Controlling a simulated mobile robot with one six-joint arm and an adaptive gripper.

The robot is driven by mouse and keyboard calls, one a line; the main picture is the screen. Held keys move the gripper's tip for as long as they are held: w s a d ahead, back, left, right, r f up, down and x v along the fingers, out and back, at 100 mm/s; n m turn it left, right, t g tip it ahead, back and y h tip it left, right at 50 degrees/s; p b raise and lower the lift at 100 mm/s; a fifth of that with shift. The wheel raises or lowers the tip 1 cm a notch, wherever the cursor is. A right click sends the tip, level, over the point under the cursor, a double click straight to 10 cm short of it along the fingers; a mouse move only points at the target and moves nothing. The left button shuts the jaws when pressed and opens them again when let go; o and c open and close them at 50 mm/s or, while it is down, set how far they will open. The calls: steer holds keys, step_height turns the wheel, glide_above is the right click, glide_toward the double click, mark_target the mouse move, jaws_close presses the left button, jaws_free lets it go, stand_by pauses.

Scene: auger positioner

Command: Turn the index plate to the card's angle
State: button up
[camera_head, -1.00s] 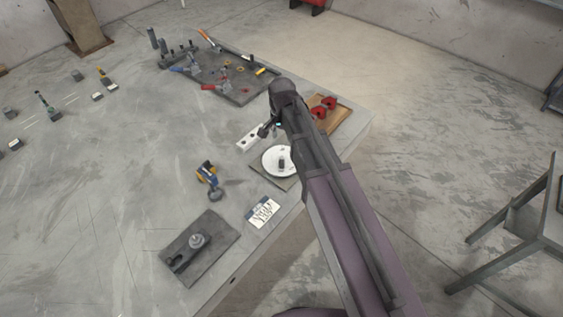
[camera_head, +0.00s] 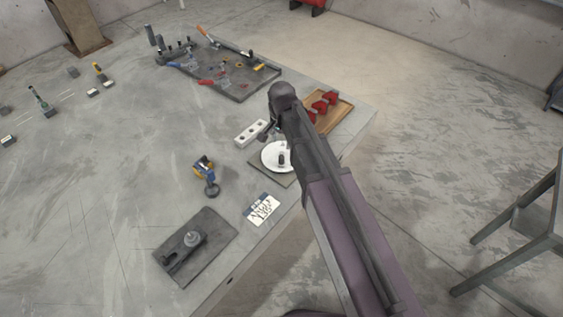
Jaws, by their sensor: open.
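The index plate (camera_head: 270,160) is a white disc with a dark upright knob (camera_head: 282,160) on it. It sits on a grey square base (camera_head: 285,181) near the right edge of the table. The card (camera_head: 262,209) lies flat below it in the picture, white with dark marks too small to read and a blue strip. My gripper (camera_head: 266,133) is just above the plate in the picture, at the end of my arm, and is open. My arm hides part of the plate's right side. I cannot tell the gap between gripper and knob.
A white block with holes (camera_head: 248,133) stands left of my gripper. A wooden tray (camera_head: 340,112) with red parts is to the right. A blue and yellow tool (camera_head: 206,175) and a dark plate with a grey post (camera_head: 214,229) stand left. A dark tool tray (camera_head: 258,86) is behind.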

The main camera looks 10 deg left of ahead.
mark_target(282, 156)
steer(key=shift+f+b, duration=4.2)
steer(key=shift+f, duration=0.25)
jaws_close()
